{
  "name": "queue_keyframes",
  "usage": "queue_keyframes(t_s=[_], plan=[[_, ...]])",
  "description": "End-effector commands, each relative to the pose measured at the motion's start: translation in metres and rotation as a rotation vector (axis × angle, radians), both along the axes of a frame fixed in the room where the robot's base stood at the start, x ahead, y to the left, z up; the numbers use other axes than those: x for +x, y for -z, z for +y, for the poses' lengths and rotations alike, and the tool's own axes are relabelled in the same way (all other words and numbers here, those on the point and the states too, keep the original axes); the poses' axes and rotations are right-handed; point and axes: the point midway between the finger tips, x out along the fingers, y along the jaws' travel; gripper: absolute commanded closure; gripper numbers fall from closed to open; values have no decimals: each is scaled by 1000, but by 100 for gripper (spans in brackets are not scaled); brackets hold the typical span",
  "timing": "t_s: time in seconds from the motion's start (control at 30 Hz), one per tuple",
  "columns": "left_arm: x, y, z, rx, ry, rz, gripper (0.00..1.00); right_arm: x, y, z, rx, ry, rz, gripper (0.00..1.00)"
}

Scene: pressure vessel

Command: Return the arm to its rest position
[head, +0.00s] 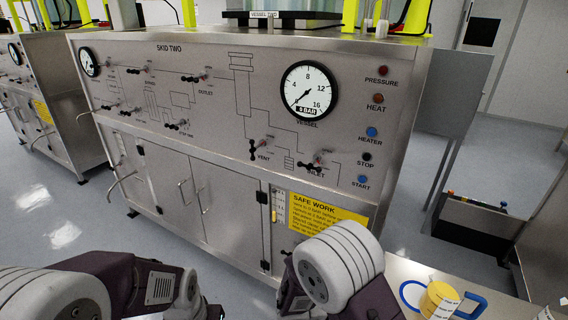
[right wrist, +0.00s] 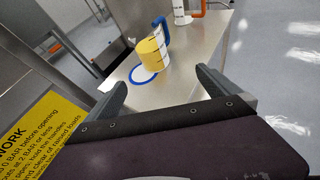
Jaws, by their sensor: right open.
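My right gripper (right wrist: 161,79) shows in the right wrist view with its two fingers wide apart and nothing between them. It points toward a steel table (right wrist: 190,70) and appears apart from it. In the head view my right arm (head: 340,265) is bent in front of the lower right of the SKID TWO cabinet (head: 190,140), and its fingers are hidden. My left arm (head: 90,285) lies across the lower left of the head view. Its gripper does not show.
A jug with yellow contents (head: 438,300) and a blue handle stands on the table at lower right, near a blue ring (head: 408,294). A yellow SAFE WORK sign (head: 325,215) is on the cabinet. Cabinet door handles (head: 183,195) stick out. Grey floor (head: 60,220) is clear at left.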

Motion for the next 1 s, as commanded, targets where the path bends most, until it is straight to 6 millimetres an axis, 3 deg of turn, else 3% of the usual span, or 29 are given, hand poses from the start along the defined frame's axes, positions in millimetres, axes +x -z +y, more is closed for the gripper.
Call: queue_keyframes(t_s=[0.17, 0.3, 0.4, 0.5, 0.7, 0.83, 1.0], plan=[[0, 0, 0, 0, 1, 0, 60, -23, -24, -40, 93, 232, -90, 0], [0, 0, 0, 0, 0, 0, 60, -62, -24, -56, 255, 494, -182, 0], [0, 0, 0, 0, 0, 0, 60, -91, -15, -49, 434, 737, -297, 0], [0, 0, 0, 0, 0, 0, 60, -107, -2, -20, 670, 1015, -473, 0], [0, 0, 0, 0, 0, 0, 60, -80, 13, 46, 1032, 1392, -780, 0], [0, 0, 0, 0, 0, 0, 60, -59, 13, 56, 1112, 1454, -873, 0], [0, 0, 0, 0, 0, 0, 60, -58, 13, 56, 1115, 1454, -879, 0]])
